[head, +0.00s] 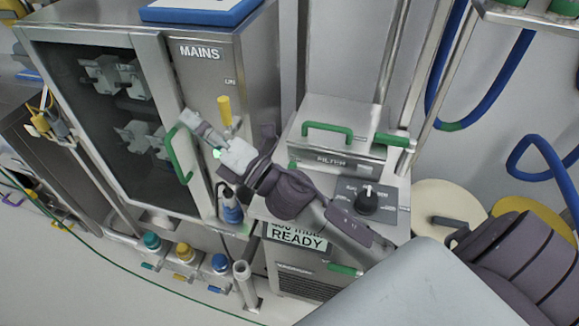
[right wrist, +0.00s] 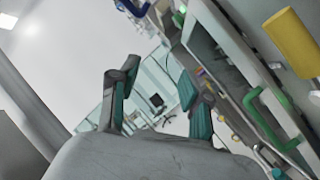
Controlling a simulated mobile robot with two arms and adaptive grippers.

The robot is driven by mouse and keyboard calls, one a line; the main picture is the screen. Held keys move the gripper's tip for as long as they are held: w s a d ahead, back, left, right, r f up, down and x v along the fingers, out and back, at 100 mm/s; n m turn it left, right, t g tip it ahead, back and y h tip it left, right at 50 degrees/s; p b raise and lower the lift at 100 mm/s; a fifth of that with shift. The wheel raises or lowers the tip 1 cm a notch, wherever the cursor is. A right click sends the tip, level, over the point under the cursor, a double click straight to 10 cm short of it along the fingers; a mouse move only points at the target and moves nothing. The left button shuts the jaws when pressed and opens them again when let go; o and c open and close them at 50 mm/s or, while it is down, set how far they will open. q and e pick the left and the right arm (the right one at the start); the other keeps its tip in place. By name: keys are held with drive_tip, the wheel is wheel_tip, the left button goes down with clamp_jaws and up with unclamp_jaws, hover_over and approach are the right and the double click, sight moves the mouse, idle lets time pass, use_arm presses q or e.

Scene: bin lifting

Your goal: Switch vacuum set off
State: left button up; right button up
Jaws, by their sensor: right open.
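A grey unit marked FILTER (head: 342,160) stands right of centre in the head view; no label that I can read names it as the vacuum set. On its right is a black rotary knob (head: 367,199) with a white pointer on a panel with small lettering. A sign reading READY (head: 298,236) is on its front, partly covered by my arm. My right gripper (head: 203,138) is open and empty, in front of the MAINS cabinet (head: 205,52), left of the knob and away from it. Its spread fingers also show in the right wrist view (right wrist: 160,88). My left gripper is not in view.
A yellow handle (head: 225,110) on the cabinet is close to my right gripper; it also shows in the right wrist view (right wrist: 293,45). The green door handle (head: 177,155) is close too. Coloured valves (head: 184,252) stand below. A blue hose (head: 445,70) hangs at right.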

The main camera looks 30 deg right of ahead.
drive_tip(key=s+a+f+n+g+y, duration=0.2)
drive_tip(key=a+n+g+y, duration=0.55)
drive_tip(key=n+g, duration=1.1)
drive_tip(key=d+f+n+t+h, duration=0.1)
drive_tip(key=d+f+n+h, duration=0.2)
drive_tip(key=f+n+h, duration=0.6)
drive_tip(key=w+d+n+g+h, duration=0.25)
drive_tip(key=d+n+h, duration=0.5)
drive_tip(key=d, duration=1.75)
drive_tip(key=shift+m+h, duration=0.8)
drive_tip(key=shift+m, duration=0.1)
drive_tip(key=f+p, duration=0.1)
drive_tip(key=f, duration=0.3)
drive_tip(key=f+p, duration=0.1)
drive_tip(key=f, duration=0.3)
drive_tip(key=f+p, duration=0.1)
drive_tip(key=f, duration=0.3)
drive_tip(key=shift+s+a+f, duration=0.15)
drive_tip(key=shift+s+f, duration=0.15)
clamp_jaws()
